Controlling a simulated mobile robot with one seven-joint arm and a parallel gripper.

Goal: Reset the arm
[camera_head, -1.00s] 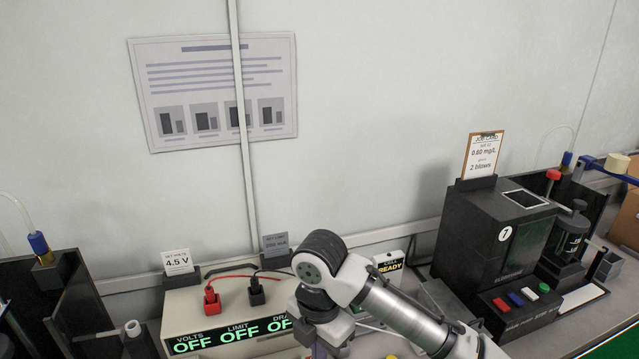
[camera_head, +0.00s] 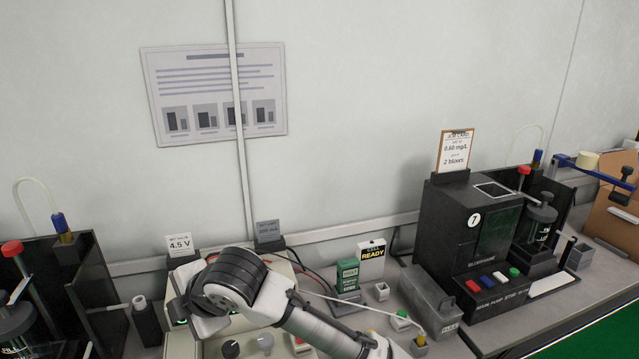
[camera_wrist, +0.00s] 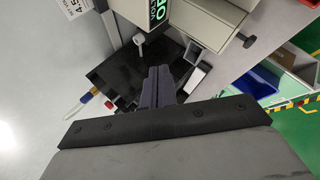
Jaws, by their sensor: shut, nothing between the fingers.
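My arm crosses the lower middle of the head view, in front of the beige power supply (camera_head: 280,272), and hides much of its front. In the wrist view my gripper (camera_wrist: 158,72) shows dark fingers closed together and empty. Beyond the fingers is a black rack (camera_wrist: 110,72), and the power supply (camera_wrist: 185,15) with its lit display is above them in the picture. I cannot tell any contact.
A black tester marked 7 (camera_head: 455,235) stands at the right. A green handheld tester (camera_head: 347,275) and a grey lidded box (camera_head: 427,302) are between it and my arm. Another black station (camera_head: 95,275) is at the left.

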